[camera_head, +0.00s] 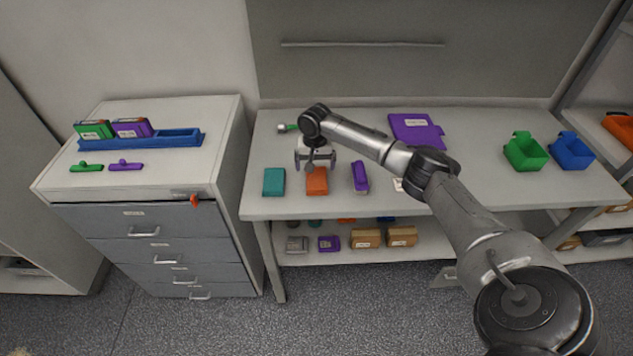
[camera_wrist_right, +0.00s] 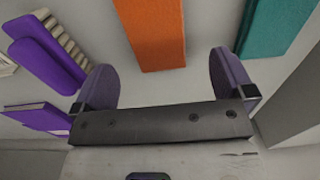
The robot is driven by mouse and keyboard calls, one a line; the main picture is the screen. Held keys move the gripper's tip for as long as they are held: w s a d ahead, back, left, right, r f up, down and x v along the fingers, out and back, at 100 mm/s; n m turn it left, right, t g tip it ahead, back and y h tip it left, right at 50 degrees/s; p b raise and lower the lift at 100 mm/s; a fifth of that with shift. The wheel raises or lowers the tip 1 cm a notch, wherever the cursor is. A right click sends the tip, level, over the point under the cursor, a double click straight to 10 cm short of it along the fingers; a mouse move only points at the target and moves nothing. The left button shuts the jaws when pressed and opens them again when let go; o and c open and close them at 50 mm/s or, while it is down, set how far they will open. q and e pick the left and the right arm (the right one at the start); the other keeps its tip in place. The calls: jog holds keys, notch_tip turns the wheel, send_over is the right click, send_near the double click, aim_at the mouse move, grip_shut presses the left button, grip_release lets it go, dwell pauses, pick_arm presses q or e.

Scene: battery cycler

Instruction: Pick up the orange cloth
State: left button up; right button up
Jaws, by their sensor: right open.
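The orange cloth (camera_head: 317,182) lies on the workbench, between a teal cloth (camera_head: 274,182) on its left and a purple brush-like item (camera_head: 360,178) on its right. My right gripper (camera_head: 315,164) is just behind and above the orange cloth in the head view, open and empty. In the right wrist view the orange cloth (camera_wrist_right: 152,35) shows beyond the open fingers (camera_wrist_right: 165,85), roughly between them and apart from both. The teal cloth also shows there (camera_wrist_right: 272,25). My left gripper is not in view.
The workbench (camera_head: 470,190) also holds a purple clipboard-like board (camera_head: 415,130), a green bin (camera_head: 524,152) and a blue bin (camera_head: 571,151). A green-ended tool (camera_head: 288,128) lies behind the gripper. A drawer cabinet (camera_head: 145,240) with a blue rack (camera_head: 140,140) stands at left.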

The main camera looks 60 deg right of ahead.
aim_at(317, 178)
jog(key=f, duration=0.3)
jog(key=f+b, duration=0.1)
jog(key=shift+s+f, duration=0.2)
jog(key=shift+s, duration=0.1)
jog(key=shift+f, duration=0.55)
jog(key=c, duration=0.9)
jog(key=shift+r, duration=0.15)
jog(key=shift+c, duration=0.2)
jog(key=shift+r, duration=0.65)
jog(key=r, duration=0.2)
jog(key=r+p, duration=0.1)
jog(key=shift+s+a+r, duration=0.1)
jog(key=shift+s+a, duration=0.15)
jog(key=shift+s, duration=0.05)
jog(key=s+a+r+p, duration=0.2)
jog(key=s+a+r, duration=0.4)
jog(key=s+a, duration=0.1)
jog(key=shift+s+r, duration=0.15)
jog(key=shift+s, duration=0.45)
